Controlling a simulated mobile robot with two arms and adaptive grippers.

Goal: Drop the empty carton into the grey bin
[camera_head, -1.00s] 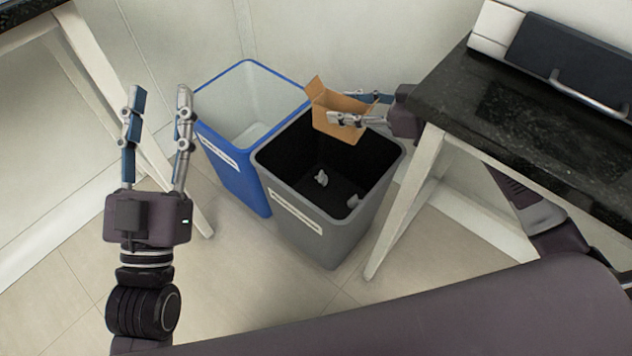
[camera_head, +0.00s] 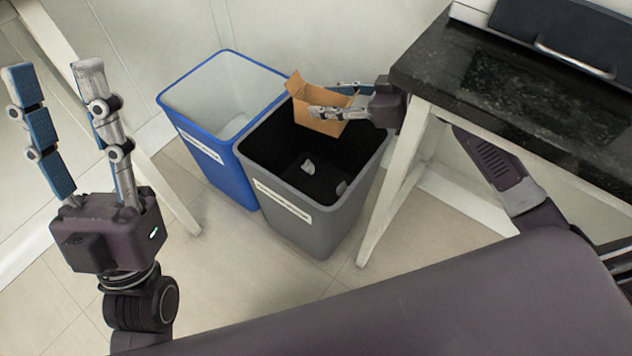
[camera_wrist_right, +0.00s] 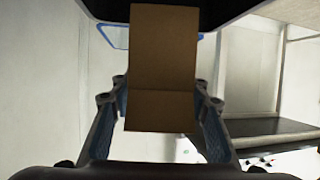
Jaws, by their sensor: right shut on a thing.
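The empty carton (camera_head: 317,113) is an open brown cardboard box. In the head view it is over the back part of the grey bin's opening. My right gripper (camera_head: 318,111) is shut on the carton, with its fingers along the box; the carton (camera_wrist_right: 162,60) also shows between the fingers (camera_wrist_right: 160,100) in the right wrist view. The grey bin (camera_head: 300,226) stands on the floor with a label on its front and a few crumpled scraps inside. My left gripper (camera_head: 56,84) is open and empty at the left, away from the bins.
A blue bin (camera_head: 212,172) stands directly left of the grey bin. A table with a dark stone top (camera_head: 480,100) is close on the right, its white leg (camera_head: 396,185) beside the grey bin. Another white table leg (camera_head: 180,205) stands left of the blue bin.

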